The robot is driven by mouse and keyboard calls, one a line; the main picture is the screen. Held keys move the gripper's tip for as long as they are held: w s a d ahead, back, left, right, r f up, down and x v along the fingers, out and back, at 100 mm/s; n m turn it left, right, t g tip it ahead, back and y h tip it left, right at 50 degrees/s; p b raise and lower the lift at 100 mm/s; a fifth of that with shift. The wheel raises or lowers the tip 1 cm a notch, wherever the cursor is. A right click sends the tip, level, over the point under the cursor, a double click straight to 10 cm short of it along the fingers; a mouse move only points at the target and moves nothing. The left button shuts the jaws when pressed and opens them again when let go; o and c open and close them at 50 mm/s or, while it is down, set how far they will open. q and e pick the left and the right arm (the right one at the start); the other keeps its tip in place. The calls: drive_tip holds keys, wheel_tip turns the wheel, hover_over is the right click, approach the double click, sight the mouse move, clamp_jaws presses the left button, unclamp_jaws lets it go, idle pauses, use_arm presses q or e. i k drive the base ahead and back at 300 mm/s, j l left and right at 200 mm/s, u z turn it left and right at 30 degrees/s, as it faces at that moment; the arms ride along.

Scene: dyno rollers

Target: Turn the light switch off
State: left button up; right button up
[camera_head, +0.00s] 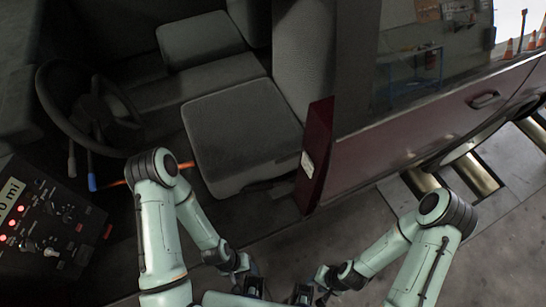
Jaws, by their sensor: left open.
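A dark control panel (35,225) stands at the left edge of the head view. It carries a lit readout, red lights and several small switches and knobs. I cannot tell which of them is the light switch, or its position. My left gripper (249,286) is at the bottom middle, well to the right of the panel and apart from it. It is open, and nothing shows in it. My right gripper (305,294) is just to its right, small and dark, and its jaws are unclear.
A steering wheel (88,108) and levers, one blue-tipped (92,182), stand above the panel. Grey seats (240,135) fill the cab. Rollers (470,175) lie in the floor beyond. Floor (350,235) before the door is clear.

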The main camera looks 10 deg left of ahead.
sight(49, 207)
drive_tip(key=k+u, duration=0.15)
drive_tip(key=u, duration=0.7)
drive_tip(key=i+l+u, duration=0.1)
drive_tip(key=u, duration=1.8)
